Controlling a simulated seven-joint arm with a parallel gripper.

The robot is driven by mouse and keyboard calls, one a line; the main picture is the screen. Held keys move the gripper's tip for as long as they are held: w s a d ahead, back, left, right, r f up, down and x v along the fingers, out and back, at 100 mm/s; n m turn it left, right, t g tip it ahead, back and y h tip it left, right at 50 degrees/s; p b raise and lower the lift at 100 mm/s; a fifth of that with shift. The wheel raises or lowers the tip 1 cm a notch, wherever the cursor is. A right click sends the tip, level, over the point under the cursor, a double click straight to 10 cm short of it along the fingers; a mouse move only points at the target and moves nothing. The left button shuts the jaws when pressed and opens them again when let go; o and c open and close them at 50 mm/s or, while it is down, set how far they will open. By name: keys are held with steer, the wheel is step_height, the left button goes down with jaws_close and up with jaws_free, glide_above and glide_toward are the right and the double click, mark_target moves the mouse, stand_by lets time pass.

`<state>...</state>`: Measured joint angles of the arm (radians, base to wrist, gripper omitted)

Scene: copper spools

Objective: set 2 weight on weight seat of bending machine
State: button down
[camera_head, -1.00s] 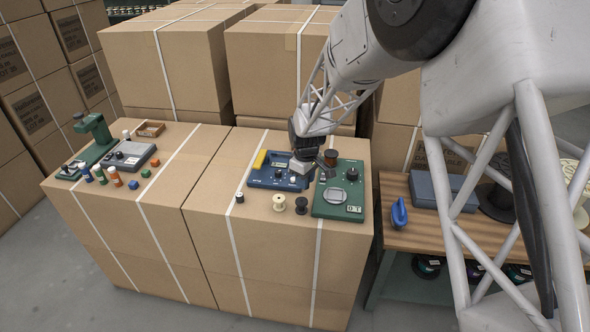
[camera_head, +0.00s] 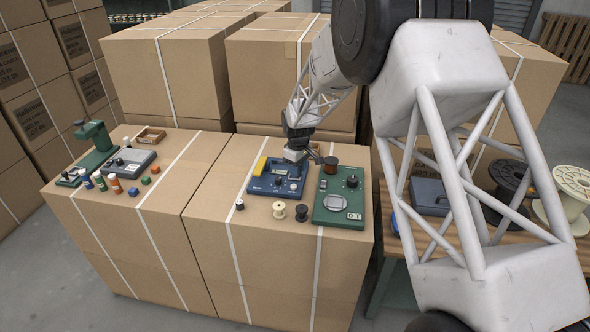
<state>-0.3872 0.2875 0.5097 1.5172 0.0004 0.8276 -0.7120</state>
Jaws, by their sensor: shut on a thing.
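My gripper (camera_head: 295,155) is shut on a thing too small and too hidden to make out. It is over the back right part of a blue bench device (camera_head: 262,187) with a yellow block (camera_head: 260,166) and a small dial. A green device (camera_head: 329,214) with a pale round plate (camera_head: 335,203), a black knob and a small display stands just to its right. I cannot tell for sure which device is the bending machine. A small dark cylinder (camera_head: 240,205), perhaps a weight, stands on the carton in front of the blue device.
A cream spool (camera_head: 279,210) and a dark spool (camera_head: 301,213) stand in front of the devices. A copper spool (camera_head: 330,163) stands at the green device's back. A green press (camera_head: 97,143), grey box (camera_head: 132,161) and several small coloured pieces are on the left carton.

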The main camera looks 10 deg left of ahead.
steer(key=shift+w+a+f, duration=0.1)
steer(key=shift+w+a, duration=0.2)
steer(key=shift+w, duration=0.45)
steer(key=shift+w+a+f, duration=0.1)
steer(key=shift+w+a, duration=0.2)
steer(key=shift+w, duration=0.4)
steer(key=shift+w+a, duration=0.3)
steer(key=shift+w, duration=0.45)
steer(key=shift+f, duration=1.75)
steer(key=shift+f, duration=0.25)
steer(key=c, duration=0.8)
jaws_free()
steer(key=shift+c, duration=0.2)
step_height(320, 180, up, 12)
steer(key=shift+r, duration=0.25)
